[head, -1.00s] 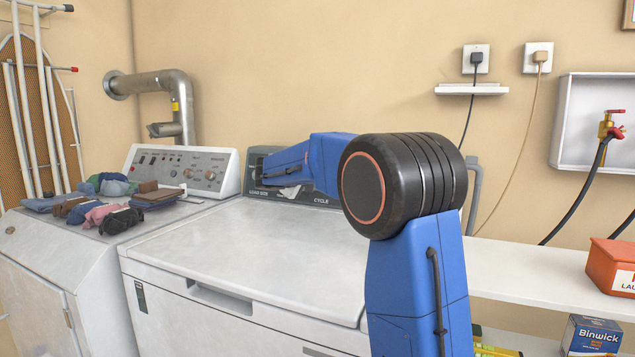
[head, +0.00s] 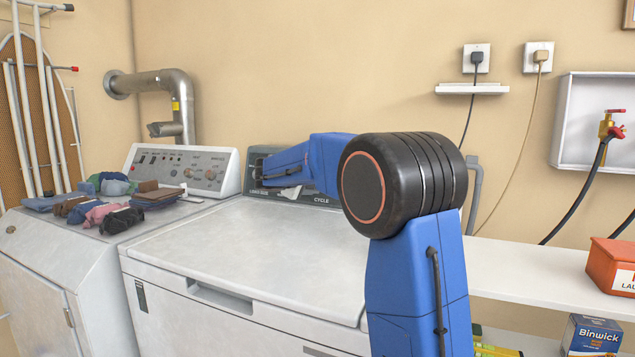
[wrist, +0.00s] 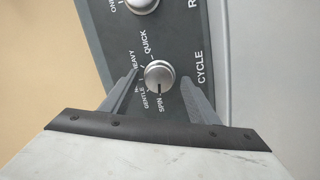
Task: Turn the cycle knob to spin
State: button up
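The cycle knob (wrist: 159,75) is a round silver knob on the dark grey panel, with CYCLE printed beside it. Its dark pointer line points down in the wrist view, toward the SPIN label (wrist: 160,103). HEAVY, QUICK and GENTLE are printed around it. My gripper (wrist: 161,77) has one finger on each side of the knob, with a small gap showing on both sides, so it looks open around it. In the head view my blue arm reaches to the washer's panel (head: 322,199) and hides the knob.
Another silver knob (wrist: 142,3) is partly cut off at the top of the wrist view. The washer's white lid (head: 230,250) is clear. Folded clothes (head: 100,215) lie on the machine to the left. A white shelf (head: 530,270) stands to the right.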

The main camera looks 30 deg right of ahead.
jog(key=v, duration=1.7)
jog(key=shift+s, duration=0.2)
jog(key=shift+a+r, duration=0.1)
jog(key=shift+a, duration=0.05)
